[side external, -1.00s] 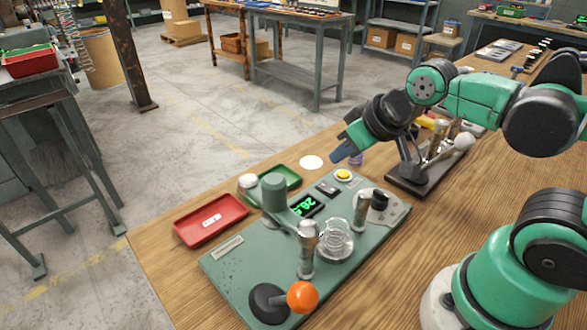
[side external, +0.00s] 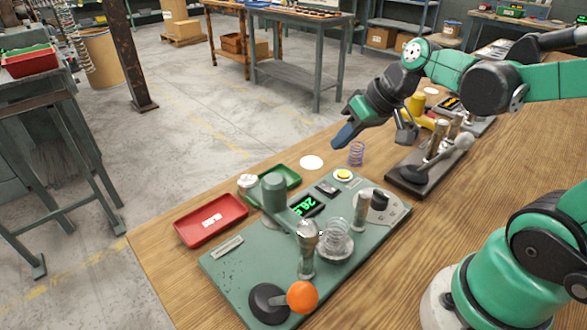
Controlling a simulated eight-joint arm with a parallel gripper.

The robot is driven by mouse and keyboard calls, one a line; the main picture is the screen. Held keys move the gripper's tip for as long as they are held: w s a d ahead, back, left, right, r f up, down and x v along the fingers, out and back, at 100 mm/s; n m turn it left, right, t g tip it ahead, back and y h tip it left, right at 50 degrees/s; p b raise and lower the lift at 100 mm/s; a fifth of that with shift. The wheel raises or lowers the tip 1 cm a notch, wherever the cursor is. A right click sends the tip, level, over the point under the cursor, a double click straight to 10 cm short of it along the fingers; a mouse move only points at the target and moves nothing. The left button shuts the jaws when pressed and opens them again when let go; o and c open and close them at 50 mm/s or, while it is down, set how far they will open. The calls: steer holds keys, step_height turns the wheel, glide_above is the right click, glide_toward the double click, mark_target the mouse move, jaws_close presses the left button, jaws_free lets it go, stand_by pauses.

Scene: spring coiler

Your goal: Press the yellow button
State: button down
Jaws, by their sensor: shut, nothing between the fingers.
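The yellow button (side external: 343,174) sits in a pale round ring at the far edge of the green coiler plate (side external: 240,265). It looks unobstructed. My gripper (side external: 343,135) is shut and empty, its dark blue fingers pointing down and left. It hangs in the air above the far side of the plate, apart from the button and higher in the picture.
The plate carries a green digital display (side external: 306,205), a wire coil (side external: 336,238), metal posts and an orange-knobbed lever (side external: 302,297). A red tray (side external: 210,220) and a green tray (side external: 287,181) lie to the left. A purple spring (side external: 356,153) and a black lever stand (side external: 415,178) are close by.

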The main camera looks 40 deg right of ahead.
mark_target(348, 174)
steer(key=w+d+t+y, duration=0.1)
steer(key=w+d+y, duration=0.1)
steer(key=d, duration=0.4)
steer(key=shift+w+d+f+y, duration=0.2)
steer(key=shift+w+d+y, duration=0.2)
steer(key=shift+y, duration=0.2)
steer(key=shift+f, duration=0.1)
steer(key=shift+f, duration=4.35)
steer(key=shift+f, duration=0.4)
